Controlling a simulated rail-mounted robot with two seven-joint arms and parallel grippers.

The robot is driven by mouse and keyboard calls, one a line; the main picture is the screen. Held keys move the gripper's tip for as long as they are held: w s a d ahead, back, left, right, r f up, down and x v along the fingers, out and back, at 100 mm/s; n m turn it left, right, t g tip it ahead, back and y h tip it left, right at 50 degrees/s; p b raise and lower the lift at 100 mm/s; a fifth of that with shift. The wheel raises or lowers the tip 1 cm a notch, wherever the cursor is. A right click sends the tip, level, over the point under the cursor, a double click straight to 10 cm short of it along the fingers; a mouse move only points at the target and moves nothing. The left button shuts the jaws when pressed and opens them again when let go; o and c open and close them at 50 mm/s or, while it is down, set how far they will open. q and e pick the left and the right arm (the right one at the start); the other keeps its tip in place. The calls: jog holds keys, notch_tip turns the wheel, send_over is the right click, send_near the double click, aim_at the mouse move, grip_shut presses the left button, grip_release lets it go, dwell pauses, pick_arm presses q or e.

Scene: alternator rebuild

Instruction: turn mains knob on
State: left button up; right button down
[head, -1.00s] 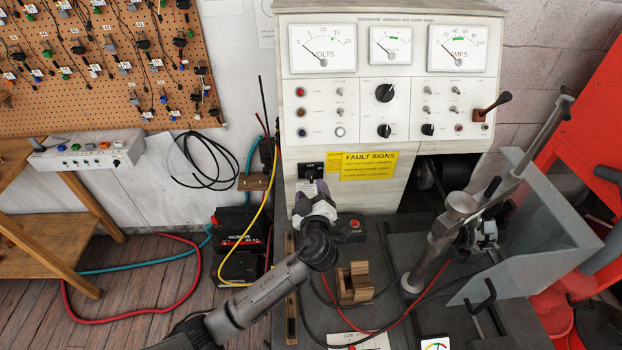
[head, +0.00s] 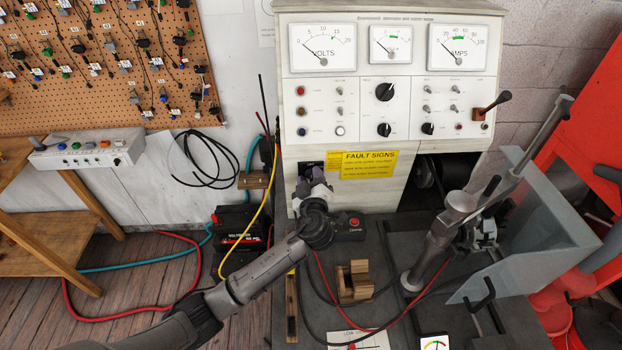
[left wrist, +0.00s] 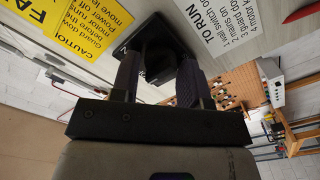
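The mains knob (left wrist: 159,62) is black and sits on a dark plate (left wrist: 150,35) low on the white test bench front, left of the yellow fault signs label. In the head view my left gripper (head: 312,178) is right in front of it and hides it. In the left wrist view the knob lies between the two dark fingers of my left gripper (left wrist: 160,78). My right gripper is not in view.
The yellow fault signs label (head: 368,165) is beside my left gripper. A small box with a red button (head: 353,223) stands close below it. A wooden block (head: 354,282) and cables lie on the bench top. A grey guard (head: 560,215) stands at the right.

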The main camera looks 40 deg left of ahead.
pick_arm(q)
jog(key=c, duration=0.6)
jog(key=shift+f+m+b, duration=0.25)
jog(key=shift+m+b, duration=0.45)
jog(key=shift+b, duration=0.45)
jog(key=shift+r+m+b, duration=0.1)
jog(key=shift+m+b, duration=0.25)
jog(key=shift+m, duration=0.45)
jog(key=shift+r+m, duration=0.15)
jog(key=shift+m, duration=0.75)
jog(key=m+p, duration=0.1)
jog(key=m, duration=0.1)
jog(key=shift+m, duration=0.3)
jog(key=m+p, duration=0.1)
jog(key=m, duration=0.2)
jog(key=shift+w+d+m, duration=0.1)
jog(key=shift+m, duration=0.3)
jog(key=shift+m+p, duration=0.35)
jog(key=shift+m, duration=0.05)
